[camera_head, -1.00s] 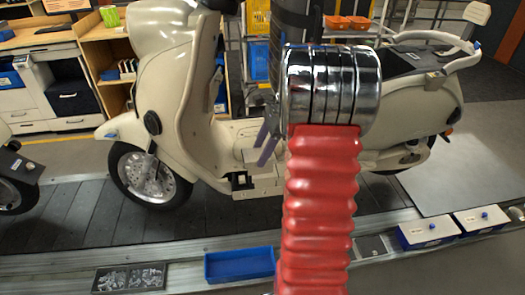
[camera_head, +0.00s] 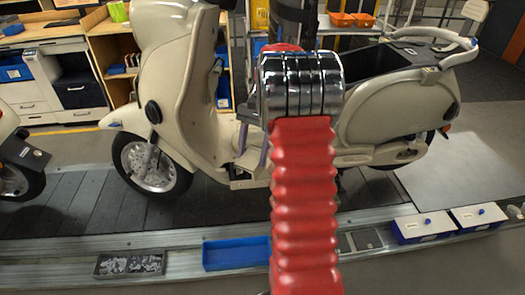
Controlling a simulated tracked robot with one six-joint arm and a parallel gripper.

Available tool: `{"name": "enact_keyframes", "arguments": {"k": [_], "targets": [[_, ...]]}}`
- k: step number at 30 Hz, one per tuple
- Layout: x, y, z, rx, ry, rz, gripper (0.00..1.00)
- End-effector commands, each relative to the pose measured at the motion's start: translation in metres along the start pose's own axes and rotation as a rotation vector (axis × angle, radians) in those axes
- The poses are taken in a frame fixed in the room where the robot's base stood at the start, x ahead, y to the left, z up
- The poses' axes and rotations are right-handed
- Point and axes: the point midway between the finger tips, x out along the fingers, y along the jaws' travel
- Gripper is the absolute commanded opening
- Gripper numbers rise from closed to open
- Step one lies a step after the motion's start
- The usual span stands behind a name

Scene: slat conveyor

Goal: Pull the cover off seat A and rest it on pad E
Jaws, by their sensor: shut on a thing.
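The cream scooter (camera_head: 175,70) stands on the slat conveyor, its footwell partly behind my arm. My gripper (camera_head: 263,152) shows only as thin purple finger parts beside the red bellows of my arm. It is shut, with a small pale piece (camera_head: 247,158), apparently the cover, between or beside the fingers above the footboard. Most of the grip is hidden. I cannot read any letter A or E, so I cannot tell which places are seat A and pad E.
A blue tray (camera_head: 237,254) and a grey tray of small parts (camera_head: 130,263) lie along the conveyor's front rail. Two white-topped boxes (camera_head: 425,227) stand at the right. Another vehicle (camera_head: 18,165) is at the left edge. Shelves stand behind.

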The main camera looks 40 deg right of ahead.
Motion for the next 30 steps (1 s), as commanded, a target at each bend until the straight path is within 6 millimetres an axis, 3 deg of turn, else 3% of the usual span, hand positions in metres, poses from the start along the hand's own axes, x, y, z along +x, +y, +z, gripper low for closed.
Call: {"name": "enact_keyframes", "arguments": {"k": [3,12,24,30], "targets": [[0.013,-0.026,0.017,-0.215,-0.004,0.087,0.24],[0.046,-0.086,0.064,-0.628,-0.014,0.254,0.24],[0.103,-0.156,0.146,-1.007,-0.019,0.407,0.24],[0.126,-0.175,0.181,-1.104,-0.02,0.447,0.24]]}}
